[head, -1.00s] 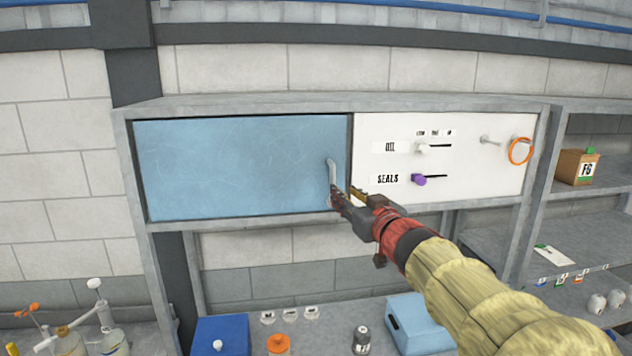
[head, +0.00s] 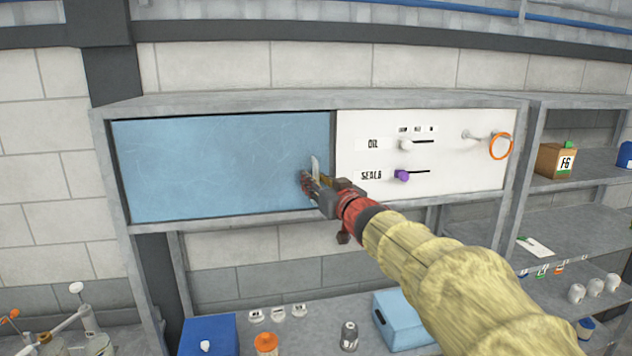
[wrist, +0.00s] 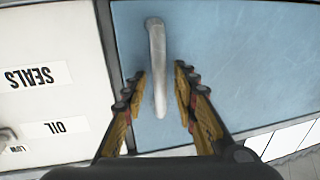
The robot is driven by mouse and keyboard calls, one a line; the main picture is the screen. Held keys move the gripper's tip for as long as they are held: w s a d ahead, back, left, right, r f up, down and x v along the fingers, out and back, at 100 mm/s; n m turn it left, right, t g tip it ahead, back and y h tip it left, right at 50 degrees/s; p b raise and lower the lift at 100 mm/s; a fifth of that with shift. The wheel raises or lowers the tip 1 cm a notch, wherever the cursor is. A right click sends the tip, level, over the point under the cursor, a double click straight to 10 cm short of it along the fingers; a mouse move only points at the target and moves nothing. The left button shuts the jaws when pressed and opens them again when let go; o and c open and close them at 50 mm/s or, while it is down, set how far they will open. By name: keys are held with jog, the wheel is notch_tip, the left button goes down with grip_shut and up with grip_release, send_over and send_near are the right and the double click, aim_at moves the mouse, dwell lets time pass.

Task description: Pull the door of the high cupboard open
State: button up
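The high cupboard's blue door (head: 220,165) is shut, flush in its grey frame, and also fills much of the wrist view (wrist: 235,60). Its pale upright bar handle (head: 316,164) is near the door's right edge. In the wrist view the handle (wrist: 156,45) runs between my two fingers, with a gap on either side. My gripper (head: 313,180) is open around the handle's free end. In the head view the fingers hide the handle's lower part.
Right of the door is a white panel (head: 440,140) with OIL and SEALS sliders, a peg and an orange ring (head: 500,146). Below are a blue box (head: 208,336), a light-blue bin (head: 400,318) and bottles. Open shelves with a cardboard box (head: 555,161) stand at the right.

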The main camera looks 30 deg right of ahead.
jog(key=shift+c, duration=0.9)
grip_shut()
